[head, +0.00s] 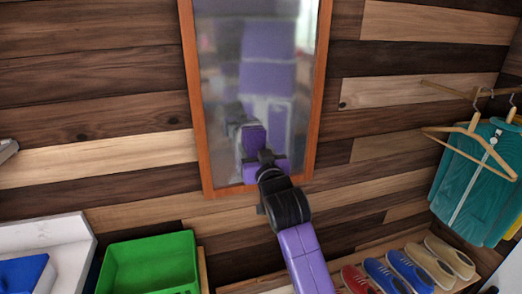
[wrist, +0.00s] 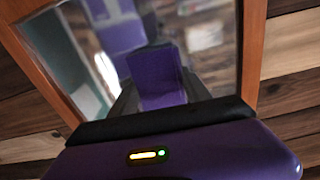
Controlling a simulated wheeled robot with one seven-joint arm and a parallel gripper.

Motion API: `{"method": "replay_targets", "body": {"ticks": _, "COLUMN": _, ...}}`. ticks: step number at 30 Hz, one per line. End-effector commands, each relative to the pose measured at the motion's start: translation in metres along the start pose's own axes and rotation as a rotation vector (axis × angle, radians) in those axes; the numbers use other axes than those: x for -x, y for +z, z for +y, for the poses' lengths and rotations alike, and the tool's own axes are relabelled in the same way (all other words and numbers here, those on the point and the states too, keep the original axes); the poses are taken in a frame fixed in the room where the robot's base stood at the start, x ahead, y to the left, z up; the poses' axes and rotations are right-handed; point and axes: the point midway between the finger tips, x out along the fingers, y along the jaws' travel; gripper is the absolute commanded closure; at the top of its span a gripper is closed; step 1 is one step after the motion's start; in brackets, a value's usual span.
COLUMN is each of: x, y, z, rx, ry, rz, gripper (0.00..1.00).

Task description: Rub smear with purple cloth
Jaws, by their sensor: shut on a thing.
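A tall mirror with an orange-brown wooden frame (head: 188,75) hangs on the plank wall; its frame also shows in the wrist view (wrist: 252,50). My gripper (head: 258,150) is in front of the mirror's lower part. It is shut on the purple cloth (head: 253,138), which shows between the two dark fingers in the wrist view (wrist: 157,78). The cloth is close to the glass; I cannot tell whether it touches. The glass looks hazy and carries purple and pale reflections, so I cannot pick the smear out from them.
A green bin (head: 150,262) stands below at the left, beside a white unit with a blue item (head: 25,272). Several shoes (head: 405,270) lie on a low rack at the lower right. Teal clothing (head: 470,180) hangs on wooden hangers at the right. The wall around the mirror is bare.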

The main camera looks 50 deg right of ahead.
Motion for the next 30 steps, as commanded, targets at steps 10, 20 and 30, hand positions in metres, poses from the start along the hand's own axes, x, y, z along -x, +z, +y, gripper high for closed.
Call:
{"method": "replay_targets", "body": {"ticks": 10, "x": -0.001, "y": 0.003, "z": -0.022, "rx": -0.002, "ry": -0.014, "rz": -0.002, "gripper": 0.77}}
{"method": "replay_targets", "body": {"ticks": 20, "x": 0.001, "y": 0.004, "z": -0.045, "rx": -0.002, "ry": -0.012, "rz": -0.002, "gripper": 0.77}}
{"method": "replay_targets", "body": {"ticks": 30, "x": 0.002, "y": -0.007, "z": -0.047, "rx": -0.001, "ry": -0.007, "rz": 0.000, "gripper": 0.77}}
